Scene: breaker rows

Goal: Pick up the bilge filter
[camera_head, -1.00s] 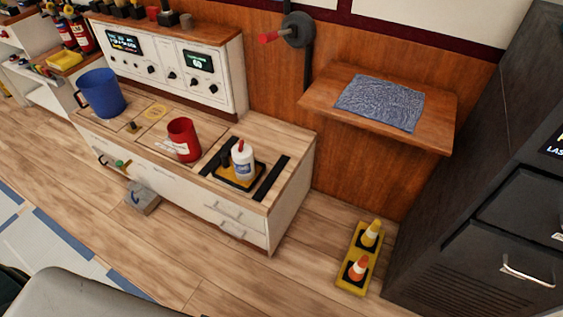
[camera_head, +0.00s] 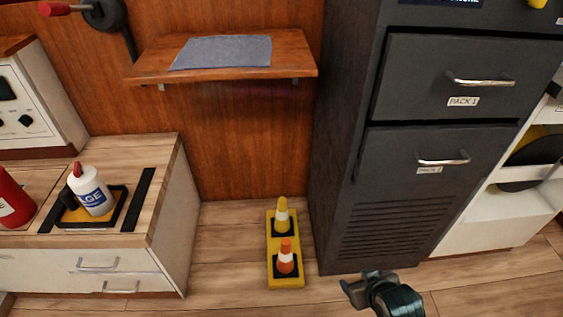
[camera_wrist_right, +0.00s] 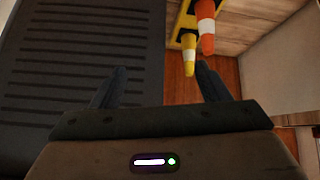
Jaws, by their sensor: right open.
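The bilge filter (camera_head: 92,192) appears to be the white bottle-shaped item with a red top and a blue label whose visible letters read "LGE". It stands upright in a black-rimmed tray (camera_head: 118,213) with a yellow floor, on the wooden counter at the left of the head view. My right gripper (camera_head: 366,280) is open and empty at the lower right, in front of the dark cabinet and far from the filter. In the right wrist view its two fingers (camera_wrist_right: 162,82) are spread, with no filter in sight. My left gripper is not in view.
A yellow base (camera_head: 270,259) with a yellow and an orange cone stands on the floor between counter and dark cabinet (camera_head: 345,200). A wooden shelf (camera_head: 290,62) with a grey cloth (camera_head: 222,51) juts from the wall. A red container (camera_head: 12,203) stands left of the filter.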

